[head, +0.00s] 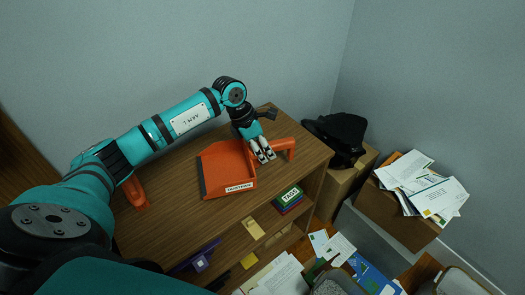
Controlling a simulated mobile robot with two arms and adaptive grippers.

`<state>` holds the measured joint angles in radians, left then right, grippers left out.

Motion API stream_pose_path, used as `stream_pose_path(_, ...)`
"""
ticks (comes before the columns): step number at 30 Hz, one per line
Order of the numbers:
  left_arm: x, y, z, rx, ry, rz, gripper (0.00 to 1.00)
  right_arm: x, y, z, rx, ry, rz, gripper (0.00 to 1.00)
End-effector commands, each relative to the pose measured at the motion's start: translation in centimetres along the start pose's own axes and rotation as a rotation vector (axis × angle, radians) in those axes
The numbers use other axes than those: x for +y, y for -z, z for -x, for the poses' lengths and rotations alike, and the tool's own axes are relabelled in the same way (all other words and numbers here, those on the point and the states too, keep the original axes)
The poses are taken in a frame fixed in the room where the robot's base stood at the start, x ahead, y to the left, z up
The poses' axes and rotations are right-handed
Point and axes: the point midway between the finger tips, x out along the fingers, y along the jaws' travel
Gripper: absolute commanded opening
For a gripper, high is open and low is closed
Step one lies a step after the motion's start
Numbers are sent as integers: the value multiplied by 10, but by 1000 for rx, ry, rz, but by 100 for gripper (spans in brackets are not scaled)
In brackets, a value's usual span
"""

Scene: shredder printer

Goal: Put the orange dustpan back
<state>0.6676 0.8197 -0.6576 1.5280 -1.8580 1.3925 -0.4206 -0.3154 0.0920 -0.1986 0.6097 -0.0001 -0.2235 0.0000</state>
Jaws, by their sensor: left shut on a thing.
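The orange dustpan (223,170) lies on the wooden cabinet top, with its wide pan at the left and its handle (285,148) pointing right. A white label shows on its front edge. My left gripper (265,156) reaches down from above and is shut on the dustpan, where the handle meets the pan. The fingers hide part of the handle. The pan appears to rest on the wooden top, but I cannot tell whether it is slightly lifted. My right gripper is not in view.
Another orange object (135,192) stands at the left, partly behind my arm. A black bag or hat (341,135) and a paper-filled box (408,197) stand right. Papers cover the floor.

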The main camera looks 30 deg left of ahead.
Motion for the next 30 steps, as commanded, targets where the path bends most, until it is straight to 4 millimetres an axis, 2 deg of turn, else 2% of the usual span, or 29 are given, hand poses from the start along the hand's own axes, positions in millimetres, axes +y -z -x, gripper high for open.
stream_pose_path(1,8,-2,2,-2,0,3,0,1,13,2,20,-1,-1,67)
stream_pose_path(3,14,-1,2,-1,1,1,0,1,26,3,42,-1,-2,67)
stream_pose_path(7,20,0,0,-1,1,-1,0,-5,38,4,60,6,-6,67)
stream_pose_path(11,20,5,-12,0,3,0,0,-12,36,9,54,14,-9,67)
stream_pose_path(16,24,13,-30,0,2,1,0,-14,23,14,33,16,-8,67)
stream_pose_path(20,24,13,-31,-1,-1,-1,0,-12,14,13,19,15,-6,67)
stream_pose_path(26,25,15,-35,0,0,-1,0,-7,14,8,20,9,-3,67)
stream_pose_path(27,24,15,-34,0,0,-1,26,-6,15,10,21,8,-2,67)
stream_pose_path(30,24,15,-34,1,0,-1,39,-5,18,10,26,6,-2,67)
